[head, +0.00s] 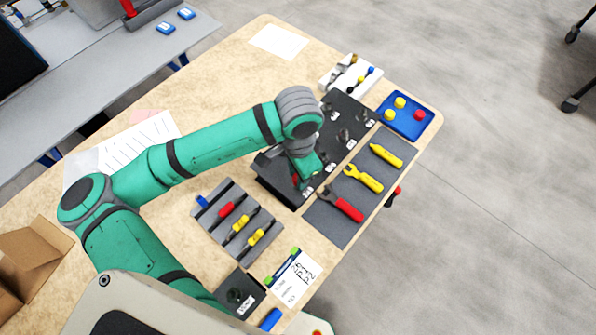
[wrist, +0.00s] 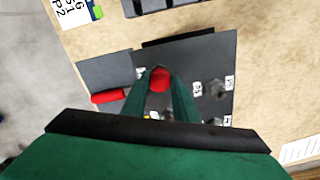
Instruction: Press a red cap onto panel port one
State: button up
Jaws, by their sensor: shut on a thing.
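A dark panel (head: 272,176) with several raised ports and small white labels lies in the middle of the table. It also shows in the wrist view (wrist: 210,55). My gripper (head: 302,182) is low over the panel's near end. In the wrist view my gripper (wrist: 160,88) is shut on a red cap (wrist: 159,79), which sits between the fingertips. The cap's underside is hidden, so I cannot tell whether it touches a port. The port under the gripper is hidden. Another red cap (head: 420,115) lies in a blue tray (head: 408,128) with yellow caps.
A grey mat (head: 330,228) with a red-handled tool (head: 343,205) and yellow tools lies right of the panel. A grey rack (head: 212,222) with screwdrivers is nearer me. A white holder (head: 335,87) stands behind the panel.

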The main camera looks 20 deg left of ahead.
jog(key=shift+f, duration=0.3)
jog(key=o, duration=1.1)
jog(key=shift+c, duration=0.2)
notch_tip(320, 180, up, 11)
jog(key=shift+f, duration=0.1)
